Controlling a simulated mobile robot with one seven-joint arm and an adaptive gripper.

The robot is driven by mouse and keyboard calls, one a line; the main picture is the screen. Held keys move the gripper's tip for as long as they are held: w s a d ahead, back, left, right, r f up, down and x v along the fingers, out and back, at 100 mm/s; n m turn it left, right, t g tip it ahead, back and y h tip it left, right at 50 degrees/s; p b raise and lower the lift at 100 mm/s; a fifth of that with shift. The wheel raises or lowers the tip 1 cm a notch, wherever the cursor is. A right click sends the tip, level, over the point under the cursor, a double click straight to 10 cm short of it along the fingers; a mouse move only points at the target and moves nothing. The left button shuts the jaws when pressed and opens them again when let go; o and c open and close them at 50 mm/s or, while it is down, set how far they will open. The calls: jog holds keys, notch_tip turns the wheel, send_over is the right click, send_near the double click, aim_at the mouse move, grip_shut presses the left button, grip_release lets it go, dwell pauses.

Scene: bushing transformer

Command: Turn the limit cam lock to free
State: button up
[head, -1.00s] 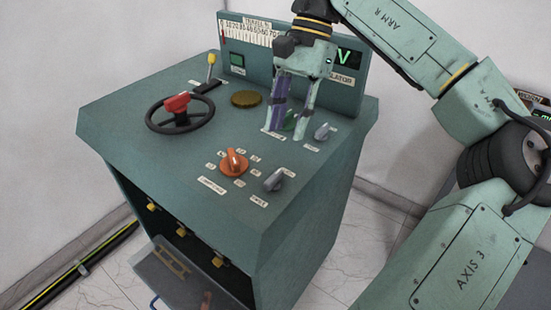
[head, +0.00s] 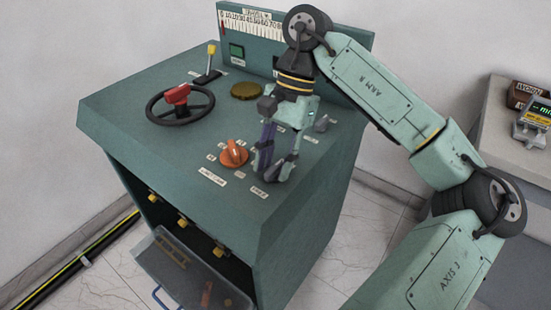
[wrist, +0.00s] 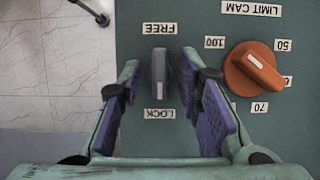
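The grey lock knob (wrist: 160,75) is a narrow bar on the green desk, between an upside-down FREE label (wrist: 159,28) and an upside-down LOCK label (wrist: 159,114). Its white mark is at the end towards LOCK. My gripper (wrist: 163,85) is open, with one purple-padded finger on each side of the knob and a visible gap on both sides. In the head view my gripper (head: 275,172) is low over the desk's front right corner and partly hides the knob. The orange limit cam knob (wrist: 257,70) stands close beside my right-hand finger in the wrist view.
A black handwheel with a red hub (head: 179,95), a yellow-tipped lever (head: 210,60) and a brass disc (head: 246,90) are further left. Another grey knob (head: 324,123) stands behind my gripper. The gauge panel (head: 262,28) rises at the back.

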grip_shut()
jog(key=shift+f+b, duration=0.1)
jog(key=shift+b, duration=0.25)
jog(key=shift+f+m+y+b, duration=0.15)
jog(key=shift+m+y+b, duration=0.25)
jog(key=shift+m+b, duration=0.7)
jog(key=m+t+b, duration=0.1)
jog(key=m+b, duration=0.1)
jog(key=m+t+b, duration=0.1)
jog(key=m+b, duration=0.1)
jog(key=shift+s+d+y+b, duration=0.1)
jog(key=shift+d+y+b, duration=0.05)
jog(key=shift+y+b, duration=0.2)
jog(key=m+t+b, duration=0.1)
jog(key=m+b, duration=0.1)
jog(key=m, duration=0.1)
jog(key=m+t+b, duration=0.1)
jog(key=m+b, duration=0.2)
jog(key=shift+s, duration=0.15)
jog(key=m+t+b, duration=0.1)
jog(key=m, duration=0.1)
jog(key=m+t+b, duration=0.1)
jog(key=m, duration=0.2)
jog(key=shift+s+r+b, duration=0.15)
jog(key=shift+r+b, duration=0.05)
jog(key=shift+b, duration=0.1)
jog(key=shift+m, duration=0.5)
grip_release()
